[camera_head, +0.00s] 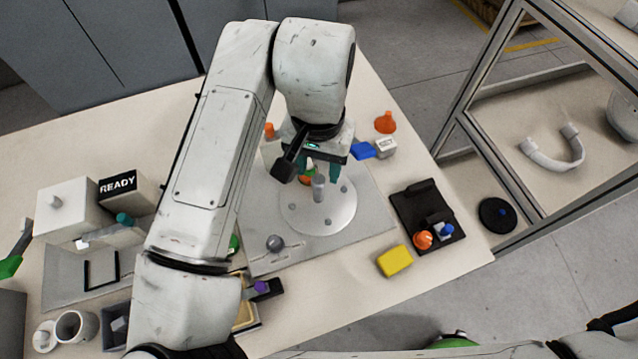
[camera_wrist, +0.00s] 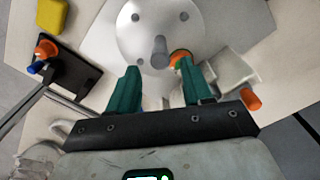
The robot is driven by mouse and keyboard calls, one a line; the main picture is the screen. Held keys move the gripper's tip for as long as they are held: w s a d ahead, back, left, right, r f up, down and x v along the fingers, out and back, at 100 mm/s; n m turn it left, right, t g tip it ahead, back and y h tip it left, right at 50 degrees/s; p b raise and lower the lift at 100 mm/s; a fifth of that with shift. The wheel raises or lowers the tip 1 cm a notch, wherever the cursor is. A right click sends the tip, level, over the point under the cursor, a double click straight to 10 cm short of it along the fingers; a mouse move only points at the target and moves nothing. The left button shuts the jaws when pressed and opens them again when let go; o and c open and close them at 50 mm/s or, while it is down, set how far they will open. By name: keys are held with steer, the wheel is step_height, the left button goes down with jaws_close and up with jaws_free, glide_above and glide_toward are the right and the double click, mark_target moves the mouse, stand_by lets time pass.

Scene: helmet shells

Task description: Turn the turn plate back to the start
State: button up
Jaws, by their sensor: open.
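The turn plate (camera_head: 335,218) is a round light grey disc with several dark round spots, lying on a grey board on the table. A grey upright peg (camera_head: 319,187) stands on it. In the wrist view the plate (camera_wrist: 205,22) is at the top and the peg (camera_wrist: 160,48) is near its lower edge. My gripper (camera_head: 320,174) is above the plate, pointing down, with its teal fingers apart. In the wrist view my gripper (camera_wrist: 158,70) lines up with the peg, which shows between and just beyond the fingertips. Nothing is held. An orange and green piece (camera_wrist: 179,58) sits beside the peg, partly hidden by a finger.
A black tray (camera_head: 407,207) with orange and blue pieces and a yellow block (camera_head: 395,261) lie to the right. An orange cone (camera_head: 385,122), a blue block (camera_head: 363,150) and a white block (camera_head: 385,147) are behind. A grey knob (camera_head: 275,243) stands at the board's front left.

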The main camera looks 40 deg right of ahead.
mark_target(318, 188)
step_height(318, 188, down, 8)
steer(key=shift+f, duration=0.1)
steer(key=shift+c, duration=0.4)
jaws_close()
stand_by(0.3)
